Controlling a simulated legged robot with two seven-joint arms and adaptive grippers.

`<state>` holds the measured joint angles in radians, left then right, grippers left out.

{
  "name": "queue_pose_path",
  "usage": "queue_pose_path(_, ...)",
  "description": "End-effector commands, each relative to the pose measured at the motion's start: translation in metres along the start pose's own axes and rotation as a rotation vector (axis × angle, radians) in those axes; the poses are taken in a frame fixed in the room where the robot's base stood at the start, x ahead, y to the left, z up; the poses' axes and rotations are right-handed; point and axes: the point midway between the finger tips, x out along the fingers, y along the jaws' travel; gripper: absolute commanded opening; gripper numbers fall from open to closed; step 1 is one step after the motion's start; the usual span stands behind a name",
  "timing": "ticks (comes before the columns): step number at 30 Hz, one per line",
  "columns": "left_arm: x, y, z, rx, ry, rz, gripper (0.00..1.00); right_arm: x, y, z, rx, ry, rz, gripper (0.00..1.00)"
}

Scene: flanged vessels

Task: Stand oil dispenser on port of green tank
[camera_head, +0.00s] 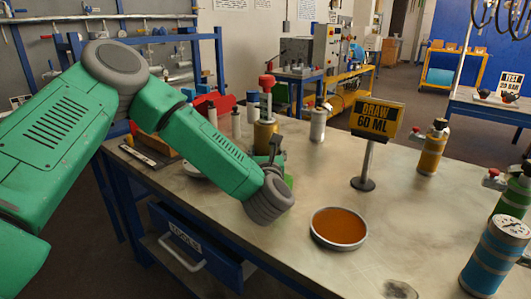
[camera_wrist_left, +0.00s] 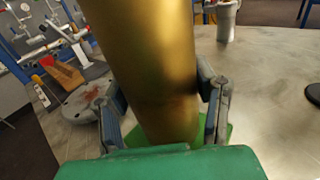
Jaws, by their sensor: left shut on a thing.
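The oil dispenser, a gold cylinder with a red top (camera_head: 265,133), stands upright behind my left forearm in the head view. Its gold body (camera_wrist_left: 155,70) fills the middle of the left wrist view. My left gripper (camera_head: 277,150) is shut around it, with one finger on each side (camera_wrist_left: 165,105). A flat green patch (camera_wrist_left: 228,131) shows at the dispenser's foot; I cannot tell whether they touch. A green tank (camera_head: 514,197) with a red-knobbed fitting is at the right edge of the head view, partly cut off and behind a blue vessel. My right gripper is not in view.
A round dish of amber liquid (camera_head: 339,227) and a "DRAW 60 ML" sign (camera_head: 376,118) stand on the metal table. A blue vessel with a gauge (camera_head: 495,255), a yellow vessel (camera_head: 432,147) and a grey canister (camera_head: 318,122) stand around them.

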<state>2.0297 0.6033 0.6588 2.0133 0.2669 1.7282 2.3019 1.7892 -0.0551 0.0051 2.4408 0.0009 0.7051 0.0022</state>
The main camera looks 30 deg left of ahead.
Motion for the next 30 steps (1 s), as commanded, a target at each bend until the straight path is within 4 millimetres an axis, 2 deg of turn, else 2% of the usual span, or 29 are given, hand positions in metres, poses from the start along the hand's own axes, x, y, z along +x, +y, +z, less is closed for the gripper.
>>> queue_pose_path(16, 0.0019, 0.0020, -0.0040, -0.004, -0.001, -0.001, 0.08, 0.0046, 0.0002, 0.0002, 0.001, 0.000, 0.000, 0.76)
queue_pose_path(17, 0.0018, 0.0019, -0.0036, -0.003, -0.001, -0.001, 0.59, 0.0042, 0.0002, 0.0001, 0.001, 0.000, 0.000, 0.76)
queue_pose_path(18, 0.0018, 0.0018, -0.0033, -0.003, -0.001, -0.001, 0.73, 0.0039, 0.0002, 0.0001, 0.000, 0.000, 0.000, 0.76)
queue_pose_path(19, 0.0017, 0.0018, -0.0033, -0.003, -0.001, -0.001, 0.77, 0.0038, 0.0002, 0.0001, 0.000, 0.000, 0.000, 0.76)
queue_pose_path(25, 0.0007, 0.0002, -0.0029, -0.001, -0.001, -0.001, 0.77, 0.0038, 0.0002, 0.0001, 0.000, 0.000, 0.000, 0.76)
queue_pose_path(26, 0.0005, 0.0004, -0.0041, 0.001, 0.002, -0.001, 0.80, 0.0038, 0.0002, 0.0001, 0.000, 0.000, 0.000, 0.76)
queue_pose_path(27, 0.0006, 0.0005, -0.0042, 0.001, 0.002, -0.001, 0.94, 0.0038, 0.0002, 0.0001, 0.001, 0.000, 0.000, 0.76)
queue_pose_path(28, 0.0007, 0.0006, -0.0042, 0.001, 0.002, -0.001, 1.00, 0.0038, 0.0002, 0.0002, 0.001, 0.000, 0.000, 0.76)
queue_pose_path(30, 0.0011, 0.0011, -0.0044, 0.000, 0.002, -0.001, 1.00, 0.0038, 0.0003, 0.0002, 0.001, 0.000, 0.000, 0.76)
